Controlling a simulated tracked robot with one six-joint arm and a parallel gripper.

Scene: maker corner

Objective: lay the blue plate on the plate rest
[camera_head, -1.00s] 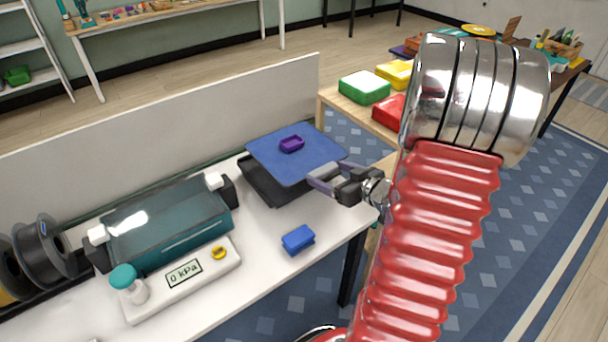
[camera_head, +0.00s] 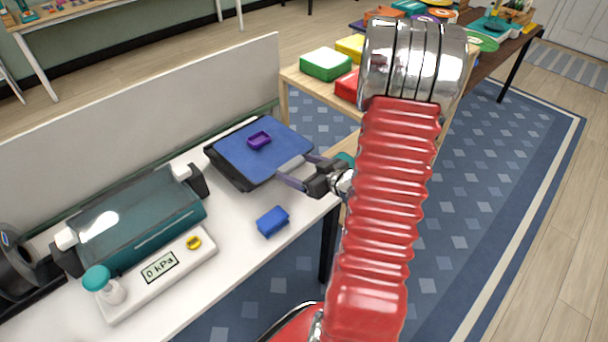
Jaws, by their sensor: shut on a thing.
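The blue plate (camera_head: 240,160) is a flat square sheet at the back right of the white table. A small purple tray (camera_head: 259,140) sits on top of it. The plate lies over the black plate rest (camera_head: 223,172), whose dark edge shows along the left and front; most of it is hidden. The plate looks level and very close to the rest; I cannot tell whether they touch. My gripper (camera_head: 289,173) reaches in from the right and is shut on the plate's right front edge.
A blue block (camera_head: 272,221) lies on the white table (camera_head: 228,245) in front of my gripper. A teal machine (camera_head: 140,213) and a gauge box (camera_head: 162,268) reading 0 kPa stand left. A low grey partition (camera_head: 130,105) runs behind. A wooden table with coloured boxes (camera_head: 326,64) is beyond.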

